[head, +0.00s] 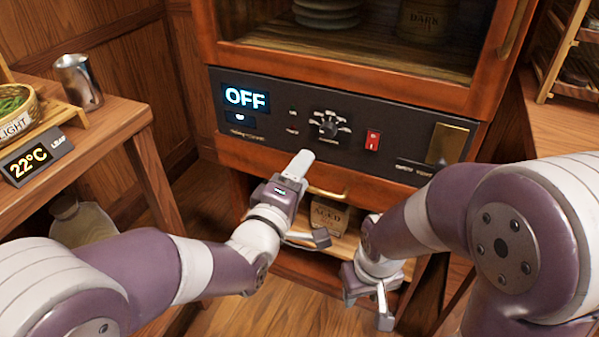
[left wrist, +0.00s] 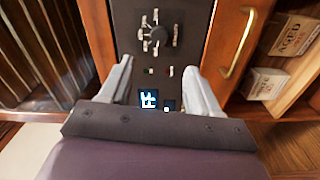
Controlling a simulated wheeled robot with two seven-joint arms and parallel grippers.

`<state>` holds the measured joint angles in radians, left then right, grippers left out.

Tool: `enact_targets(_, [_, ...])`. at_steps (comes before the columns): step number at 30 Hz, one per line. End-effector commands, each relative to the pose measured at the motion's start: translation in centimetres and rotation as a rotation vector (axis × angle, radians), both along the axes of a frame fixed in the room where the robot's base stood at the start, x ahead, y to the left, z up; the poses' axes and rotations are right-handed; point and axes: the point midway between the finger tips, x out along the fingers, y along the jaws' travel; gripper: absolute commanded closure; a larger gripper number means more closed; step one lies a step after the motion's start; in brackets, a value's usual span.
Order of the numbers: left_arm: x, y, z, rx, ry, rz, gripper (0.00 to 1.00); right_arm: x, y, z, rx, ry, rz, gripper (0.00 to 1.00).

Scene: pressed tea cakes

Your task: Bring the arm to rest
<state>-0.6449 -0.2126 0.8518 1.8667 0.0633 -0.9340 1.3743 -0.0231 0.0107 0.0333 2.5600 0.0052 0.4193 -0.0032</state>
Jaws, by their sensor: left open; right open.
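My left gripper (head: 299,167) is in front of the lower part of the cabinet's dark control panel (head: 268,138). In the left wrist view its two pale fingers (left wrist: 160,85) are spread apart with nothing between them. Beyond them that view shows the panel's knob (left wrist: 155,33) and the lit display (left wrist: 149,99). In the head view the display (head: 246,97) reads OFF. My right gripper (head: 370,304) hangs low at the right, in front of the lower shelf. Its jaws are open and look empty.
A red switch (head: 373,140) and a brass plate (head: 447,144) are on the panel. A box marked AGED (head: 329,214) sits on the shelf below. At left, a wooden table (head: 108,122) holds a metal pitcher (head: 78,80) and a 22°C display (head: 36,157). Floor shows between the arms.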

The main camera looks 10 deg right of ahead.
Motion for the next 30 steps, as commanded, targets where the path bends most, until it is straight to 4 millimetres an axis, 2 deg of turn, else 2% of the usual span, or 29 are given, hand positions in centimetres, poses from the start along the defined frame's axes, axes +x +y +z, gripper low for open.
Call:
enact_targets(8, [0.0, 0.0, 0.0, 0.0, 0.0, 0.0, 0.38, 0.0, 0.0, 0.0, 0.0, 0.0, 0.0, 0.57])
enact_targets(11, [0.0, 0.0, -0.5, 0.067, -0.018, -0.002, 0.38, 0.0, 0.0, 0.0, 0.0, 0.0, 0.0, 0.57])
enact_targets(12, [-0.1, 0.0, -1.7, 0.167, -0.018, -0.01, 0.38, 0.0, 0.0, 0.0, 0.0, 0.0, 0.0, 0.57])
enact_targets(14, [-1.2, 0.6, -5.5, 0.42, 0.022, -0.056, 0.38, 0.0, 0.0, 0.0, 0.0, 0.0, 0.0, 0.57])
enact_targets(15, [-2.6, 1.6, -8.3, 0.637, 0.06, -0.12, 0.38, 0.0, 0.0, 0.0, 0.0, 0.0, 0.0, 0.57])
enact_targets(16, [-3.5, 3.2, -10.2, 0.795, 0.095, -0.171, 0.38, 0.0, 0.0, 0.0, 0.0, 0.0, 0.0, 0.57])
enact_targets(18, [-5.8, 7.9, -13.6, 1.094, 0.191, -0.301, 0.38, 0.0, 0.0, 0.0, 0.0, 0.0, 0.0, 0.57])
enact_targets(21, [-9.2, 13.8, -16.2, 1.335, 0.332, -0.478, 0.38, 0.0, 0.0, 0.0, 0.0, 0.0, 0.0, 0.57])
enact_targets(24, [-12.7, 18.9, -17.2, 1.45, 0.471, -0.631, 0.38, 0.0, 0.0, 0.0, 0.0, 0.0, 0.0, 0.57])
enact_targets(27, [-15.9, 23.4, -17.2, 1.461, 0.63, -0.71, 0.38, 0.0, 0.0, 0.0, 0.0, 0.0, 0.0, 0.57])
enact_targets(28, [-16.4, 24.8, -17.1, 1.439, 0.683, -0.686, 0.38, 0.0, 0.0, 0.0, 0.0, 0.0, 0.0, 0.57])
enact_targets(30, [-15.7, 27.4, -16.6, 1.391, 0.746, -0.584, 0.38, 0.0, 0.0, 0.0, 0.0, 0.0, 0.0, 0.57])
